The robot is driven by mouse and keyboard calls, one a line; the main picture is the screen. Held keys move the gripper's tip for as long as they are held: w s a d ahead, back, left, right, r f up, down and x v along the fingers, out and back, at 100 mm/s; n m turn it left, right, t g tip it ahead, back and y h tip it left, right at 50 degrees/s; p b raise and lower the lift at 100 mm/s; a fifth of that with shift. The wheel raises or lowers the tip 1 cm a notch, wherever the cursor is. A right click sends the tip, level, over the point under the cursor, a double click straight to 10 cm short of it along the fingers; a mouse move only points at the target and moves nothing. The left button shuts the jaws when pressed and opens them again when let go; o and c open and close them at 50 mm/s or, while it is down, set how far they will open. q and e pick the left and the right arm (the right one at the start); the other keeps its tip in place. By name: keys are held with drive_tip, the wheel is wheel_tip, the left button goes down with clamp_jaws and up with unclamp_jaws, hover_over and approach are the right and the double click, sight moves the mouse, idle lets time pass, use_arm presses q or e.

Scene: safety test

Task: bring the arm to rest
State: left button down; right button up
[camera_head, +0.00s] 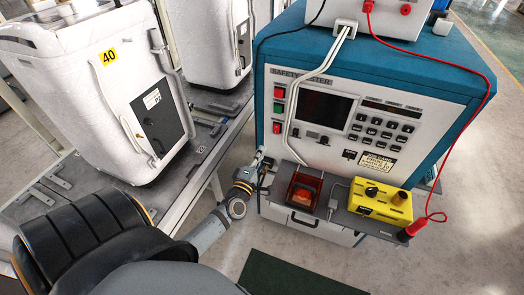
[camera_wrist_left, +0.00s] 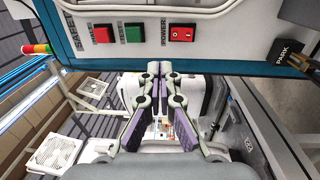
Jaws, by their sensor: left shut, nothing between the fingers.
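My left gripper (camera_head: 260,160) is at the left front edge of the safety tester (camera_head: 420,85), below its column of buttons. In the wrist view the two fingers (camera_wrist_left: 160,68) are together, with nothing visible between them, just under the panel with the red and green buttons (camera_wrist_left: 133,33). The fingertips point toward the panel's lower edge. Whether they touch the tester cannot be told. A black block marked PARK (camera_wrist_left: 291,51) shows at the right of the wrist view. My right gripper is not in view.
White appliances (camera_head: 105,75) stand on a grey table (camera_head: 90,205) at left. A shelf on the tester holds an orange-lit box (camera_head: 304,192) and a yellow box (camera_head: 378,203). A red probe (camera_head: 412,230) hangs its cable at right. A dark green mat (camera_head: 290,277) lies on the floor.

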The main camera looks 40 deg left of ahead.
use_arm(q)
drive_tip(key=s+d+f+m+g+h, duration=0.1)
drive_tip(key=s+f+m+g, duration=0.2)
drive_tip(key=f, duration=0.6)
drive_tip(key=s+f+m+g+h, duration=0.15)
drive_tip(key=s+f+m, duration=0.25)
drive_tip(key=f, duration=0.6)
drive_tip(key=s+d+f+m+g, duration=0.1)
drive_tip(key=s+f+m+g, duration=0.25)
drive_tip(key=f, duration=0.55)
drive_tip(key=s+d+f+m+g, duration=0.1)
drive_tip(key=s+f+m+g, duration=0.2)
drive_tip(key=s+f, duration=0.3)
drive_tip(key=s+d+f+m+g, duration=0.1)
drive_tip(key=s+f+m+g, duration=0.2)
drive_tip(key=s, duration=1.1)
drive_tip(key=s+d+f+m+g, duration=0.1)
drive_tip(key=s+f+m+g, duration=0.2)
drive_tip(key=s+f, duration=0.7)
drive_tip(key=shift+s+d+m+h, duration=0.2)
drive_tip(key=shift+m+h, duration=0.25)
drive_tip(key=shift+m, duration=0.3)
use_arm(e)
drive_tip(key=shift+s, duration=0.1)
